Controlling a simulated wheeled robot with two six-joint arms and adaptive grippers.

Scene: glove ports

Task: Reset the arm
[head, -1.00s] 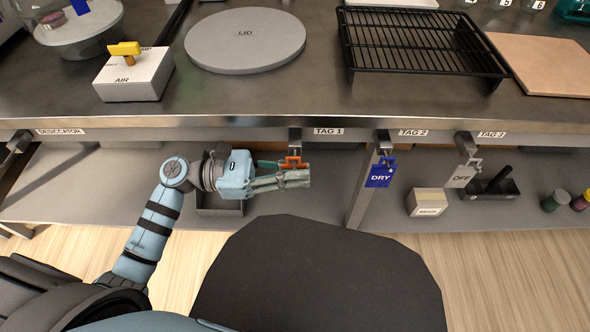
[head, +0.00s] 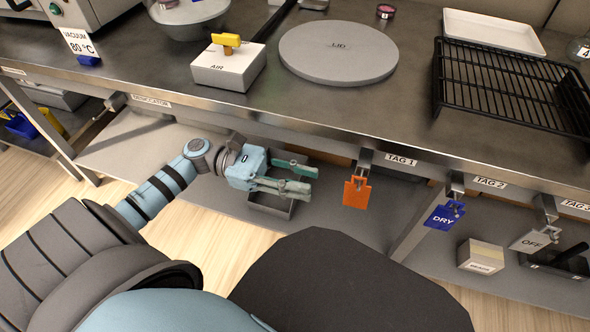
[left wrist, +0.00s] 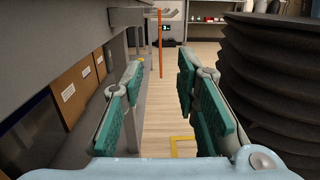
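My left gripper (head: 308,182) is open and empty below the bench's front edge, to the left of the orange tag. The orange tag (head: 356,192) hangs from the hook under the TAG 1 label (head: 401,160), apart from my fingers. In the left wrist view my two green-padded fingers (left wrist: 160,105) stand wide apart with nothing between them. The orange tag shows there edge-on as a thin strip (left wrist: 160,45), ahead of the fingers. My right gripper is not in view.
The bench front edge (head: 300,135) runs above my left arm. A blue DRY tag (head: 444,215) and a grey OFF tag (head: 531,238) hang farther right. An open grey bin (head: 270,205) sits on the lower shelf below my gripper. A small box (head: 480,256) stands farther right.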

